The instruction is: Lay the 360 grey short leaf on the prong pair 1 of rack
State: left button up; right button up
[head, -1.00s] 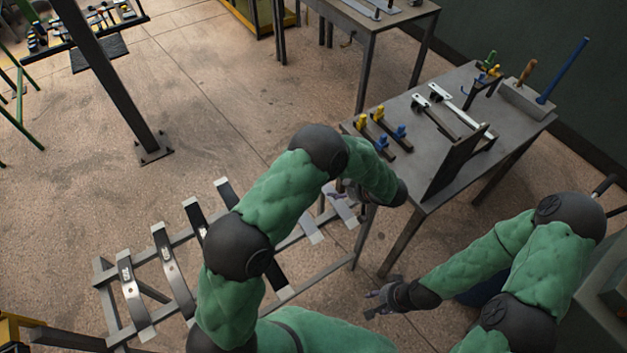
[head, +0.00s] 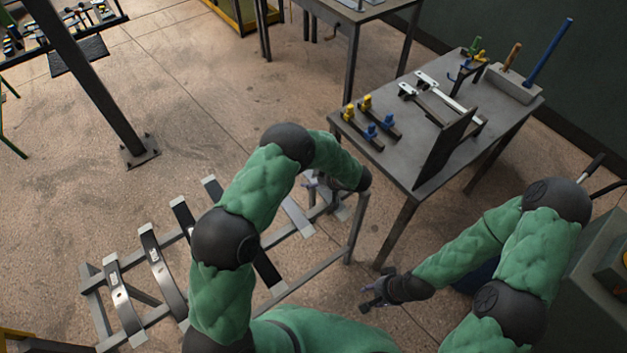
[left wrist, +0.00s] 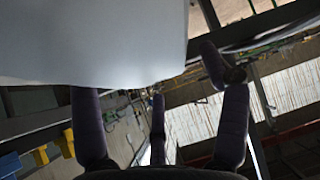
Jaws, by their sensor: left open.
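The rack (head: 135,293) is a low grey metal frame at the lower left of the head view, partly hidden by my left arm. Several strips lie across it, with dark and pale parts. A pale grey strip (head: 298,217) lies near its right end, and another pale piece is partly hidden by my left gripper (head: 318,190). I cannot read which one is the 360 leaf. My left gripper is open above the rack's right end. In the left wrist view, a broad pale grey surface (left wrist: 95,40) is close to the spread fingers. My right gripper (head: 374,296) looks open and empty over the floor.
A grey table (head: 415,170) at the right holds yellow and blue clamps (head: 368,120), tools and an upright dark plate (head: 445,150). Its near leg stands close to the rack's right end. A dark post (head: 100,90) rises at the left. Open floor lies behind the rack.

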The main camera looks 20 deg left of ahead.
pick_arm(q)
jog(key=shift+w+a+f, duration=0.1)
jog(key=shift+f, duration=0.05)
jog(key=c, duration=1.4)
grip_shut()
jog(key=shift+r, duration=0.25)
